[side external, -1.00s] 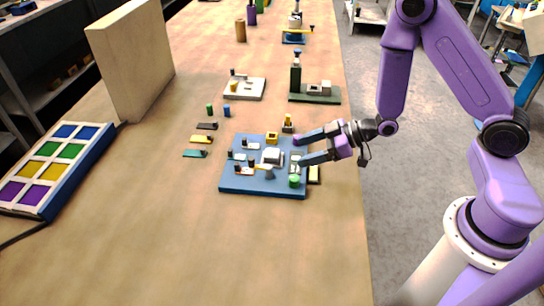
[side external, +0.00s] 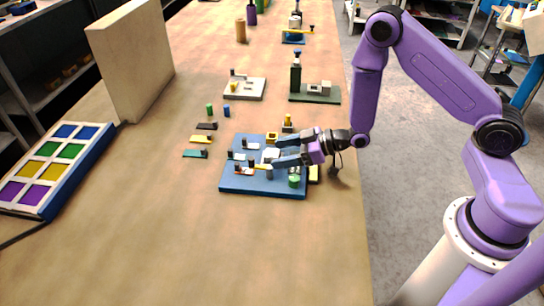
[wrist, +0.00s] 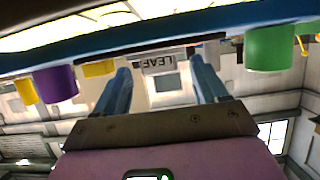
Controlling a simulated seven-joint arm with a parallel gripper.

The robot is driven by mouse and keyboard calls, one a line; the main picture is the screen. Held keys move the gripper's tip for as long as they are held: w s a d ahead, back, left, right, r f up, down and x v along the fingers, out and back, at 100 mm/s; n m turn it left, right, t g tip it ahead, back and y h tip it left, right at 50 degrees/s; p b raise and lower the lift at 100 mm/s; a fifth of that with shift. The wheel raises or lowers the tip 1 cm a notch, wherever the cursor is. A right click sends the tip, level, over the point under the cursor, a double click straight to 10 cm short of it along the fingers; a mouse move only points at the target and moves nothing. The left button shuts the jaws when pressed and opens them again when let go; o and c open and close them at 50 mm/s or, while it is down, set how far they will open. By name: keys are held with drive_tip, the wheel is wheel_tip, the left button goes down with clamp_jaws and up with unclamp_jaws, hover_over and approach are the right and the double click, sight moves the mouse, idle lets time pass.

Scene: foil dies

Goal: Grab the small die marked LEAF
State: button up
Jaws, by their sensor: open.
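The small grey-white die marked LEAF (wrist: 158,63) shows in the wrist view, with its lettering upside down. It lies in line with the gap between my fingertips. My gripper (side external: 273,153) is open in the side view, with its fingers reaching left over the blue board (side external: 240,185). In the wrist view the two blue fingers of my gripper (wrist: 160,72) stand apart on either side of the die, and I see no contact. In the side view a pale block (side external: 270,153) shows between the fingers; its marking cannot be read.
A green knob (side external: 294,181) stands at the board's front right. Small dark-handled pieces (side external: 238,168) stand on its left. Loose yellow (side external: 201,139) and teal (side external: 195,153) pieces lie left of the board. A colored panel (side external: 50,165) is far left. The front table area is clear.

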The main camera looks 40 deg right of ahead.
drive_tip(key=c, duration=1.2)
